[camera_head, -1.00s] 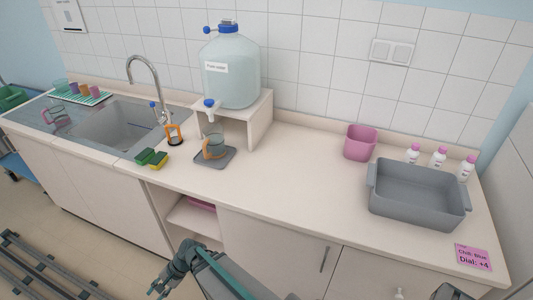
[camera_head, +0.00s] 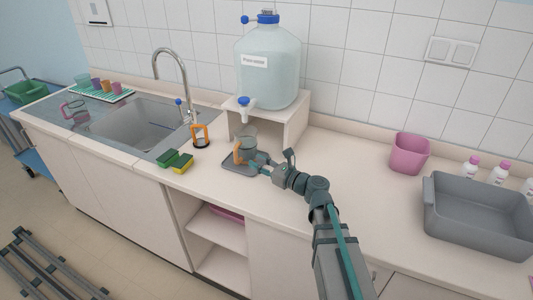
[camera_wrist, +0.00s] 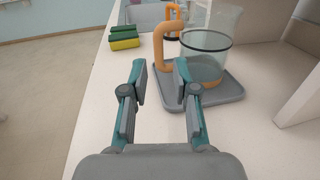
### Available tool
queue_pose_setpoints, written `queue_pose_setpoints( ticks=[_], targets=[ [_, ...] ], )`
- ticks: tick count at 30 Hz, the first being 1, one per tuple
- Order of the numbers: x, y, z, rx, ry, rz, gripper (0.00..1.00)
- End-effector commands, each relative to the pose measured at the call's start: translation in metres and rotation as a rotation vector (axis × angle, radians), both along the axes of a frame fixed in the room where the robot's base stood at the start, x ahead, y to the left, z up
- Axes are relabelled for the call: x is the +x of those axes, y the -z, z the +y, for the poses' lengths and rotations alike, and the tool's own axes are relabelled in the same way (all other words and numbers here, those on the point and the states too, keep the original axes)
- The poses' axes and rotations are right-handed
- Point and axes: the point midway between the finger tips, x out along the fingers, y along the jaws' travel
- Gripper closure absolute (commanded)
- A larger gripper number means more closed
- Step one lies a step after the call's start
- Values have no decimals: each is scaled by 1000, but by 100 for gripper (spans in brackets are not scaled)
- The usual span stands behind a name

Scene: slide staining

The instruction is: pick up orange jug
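The orange jug is a clear vessel (camera_head: 249,144) with an orange handle (camera_head: 238,152), standing upright on a small grey tray (camera_head: 236,168) below the tap of the water tank. In the wrist view the clear body (camera_wrist: 208,55) is right of centre and its orange handle (camera_wrist: 160,50) points left, straight ahead of the gap between my fingers. My gripper (camera_wrist: 160,82) is open and empty, close in front of the handle and apart from it. In the head view my gripper (camera_head: 262,167) is beside the jug and partly covers it.
A large water tank (camera_head: 268,75) stands on a wooden stand (camera_head: 294,130) behind the jug. Green and yellow sponges (camera_head: 181,162) and an orange-framed item (camera_head: 200,136) are to the left, near the sink (camera_head: 135,125). A pink bin (camera_head: 409,153) and grey basin (camera_head: 475,225) are at right.

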Motion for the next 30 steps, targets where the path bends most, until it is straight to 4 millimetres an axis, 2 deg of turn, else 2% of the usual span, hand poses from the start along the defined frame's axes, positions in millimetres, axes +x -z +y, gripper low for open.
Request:
queue_pose_setpoints(
  ticks=[9,17,25,30],
  targets=[
    [28,-1,33,0,-3,1,71],
    [38,1,45,0,-1,1,71],
    [61,6,72,-2,-2,1,71],
    [67,7,81,-2,-1,1,71]
  ],
)
